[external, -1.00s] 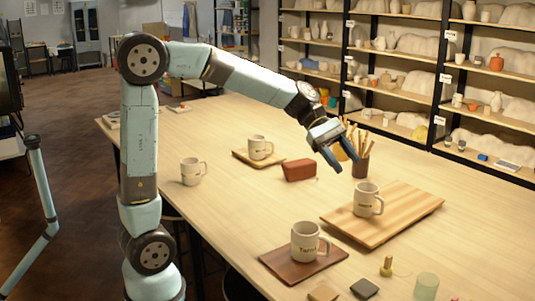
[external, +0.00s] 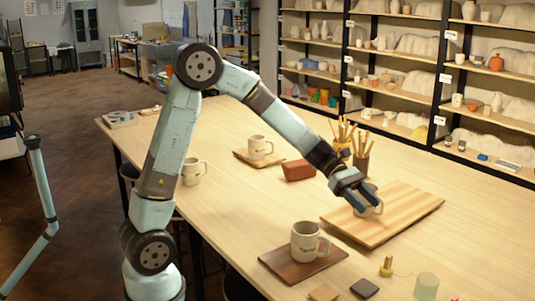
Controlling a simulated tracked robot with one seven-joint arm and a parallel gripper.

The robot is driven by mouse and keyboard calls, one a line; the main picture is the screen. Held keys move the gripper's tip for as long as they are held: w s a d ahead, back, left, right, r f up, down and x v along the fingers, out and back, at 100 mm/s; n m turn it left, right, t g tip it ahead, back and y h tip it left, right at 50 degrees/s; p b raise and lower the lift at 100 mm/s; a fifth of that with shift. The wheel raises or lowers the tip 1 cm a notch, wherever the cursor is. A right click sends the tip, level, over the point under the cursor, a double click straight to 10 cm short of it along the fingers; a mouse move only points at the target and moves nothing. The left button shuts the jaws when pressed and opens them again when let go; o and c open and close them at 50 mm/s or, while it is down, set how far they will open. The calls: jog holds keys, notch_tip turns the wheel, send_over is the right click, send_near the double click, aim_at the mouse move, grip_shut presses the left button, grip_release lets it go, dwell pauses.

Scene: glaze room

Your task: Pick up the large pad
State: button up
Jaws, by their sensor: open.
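The largest flat piece is a striped wooden board (external: 410,208) on the table, right of centre; I take it for the large pad. A pale mug (external: 377,209) stands on it, mostly hidden behind my gripper. My gripper (external: 364,203) is open, pointing down at the mug over the left part of the board. I cannot tell whether its fingers touch the mug. A smaller dark brown board (external: 280,264) lies nearer the front with a lettered mug (external: 304,241) on it. A small tan board (external: 243,158) at the back left bears another mug (external: 256,147).
A red-brown block (external: 298,170) and a pot of brushes (external: 361,163) stand behind my gripper. A lone mug (external: 194,171) is at the left edge. A brass weight (external: 386,266), dark square (external: 364,288) and greenish cup (external: 426,286) are in front.

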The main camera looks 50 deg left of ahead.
send_near(387, 259)
jog(key=x, duration=0.8)
jog(key=w+f+x, duration=0.1)
jog(key=x, duration=0.3)
jog(key=shift+f, duration=0.1)
jog(key=shift+c, duration=0.4)
grip_shut()
